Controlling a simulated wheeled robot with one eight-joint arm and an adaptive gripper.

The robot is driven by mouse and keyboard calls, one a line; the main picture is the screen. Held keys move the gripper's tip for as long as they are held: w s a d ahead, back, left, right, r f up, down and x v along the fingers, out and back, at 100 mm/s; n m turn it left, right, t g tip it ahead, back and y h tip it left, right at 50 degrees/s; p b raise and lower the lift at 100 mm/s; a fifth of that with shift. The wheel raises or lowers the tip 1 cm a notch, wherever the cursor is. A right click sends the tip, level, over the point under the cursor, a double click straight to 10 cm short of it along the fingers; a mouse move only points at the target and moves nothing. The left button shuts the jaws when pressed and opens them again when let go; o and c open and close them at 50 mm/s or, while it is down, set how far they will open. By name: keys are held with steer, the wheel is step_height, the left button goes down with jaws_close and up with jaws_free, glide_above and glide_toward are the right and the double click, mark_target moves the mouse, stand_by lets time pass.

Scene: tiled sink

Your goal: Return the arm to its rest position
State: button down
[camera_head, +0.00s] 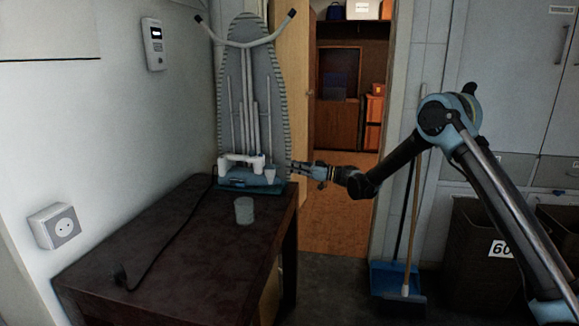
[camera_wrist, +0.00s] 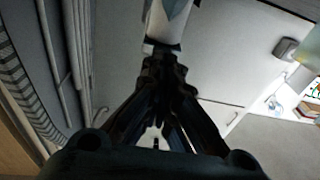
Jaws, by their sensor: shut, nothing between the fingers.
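My arm comes in from the right in the head view, bends at a high elbow and reaches left over the far end of the dark table. My gripper (camera_head: 294,167) points left, just right of a white and blue iron (camera_head: 243,170). It is small there. In the wrist view my gripper (camera_wrist: 162,62) shows its dark fingers drawn together at the tips, shut and empty. A white and blue object (camera_wrist: 168,22), which looks like the iron, shows just beyond the tips. I cannot tell whether the tips touch it.
The dark table (camera_head: 150,245) holds a pale cup (camera_head: 244,210) and a dark cord (camera_head: 165,245). An ironing board (camera_head: 250,75) stands upright behind it. An open doorway (camera_head: 340,215), a broom and dustpan (camera_head: 398,280), and a dark bin (camera_head: 478,245) lie to the right.

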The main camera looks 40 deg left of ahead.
steer(key=w+d+f, duration=0.3)
steer(key=d, duration=0.3)
steer(key=w+d+r+m+t+h, duration=0.2)
steer(key=d+r, duration=0.2)
steer(key=d, duration=0.6)
steer(key=w+d+r+m+t+h, duration=0.1)
steer(key=w+d+r+m+t, duration=0.2)
steer(key=d, duration=0.7)
steer(key=w+d+r+m+t+h, duration=0.15)
steer(key=d+r, duration=0.35)
steer(key=d, duration=0.5)
steer(key=s+d+f+m+t+h, duration=0.1)
steer(key=s+d+m+h, duration=0.15)
steer(key=d, duration=0.85)
steer(key=s+d+f+m+t+h, duration=0.15)
steer(key=d+m, duration=0.25)
steer(key=d, duration=0.8)
steer(key=s+d+f+m+h, duration=0.3)
steer(key=s+d, duration=0.3)
steer(key=d, duration=0.3)
steer(key=s+d+f+m+t+h, duration=0.1)
steer(key=s+d+f, duration=0.4)
steer(key=d, duration=0.5)
steer(key=s+d+f+m+h, duration=0.4)
steer(key=s+d+m, duration=0.2)
steer(key=s+d, duration=0.3)
steer(key=shift+s+d+f+t+h, duration=0.3)
steer(key=shift+d+f+h, duration=0.1)
steer(key=shift+d, duration=0.35)
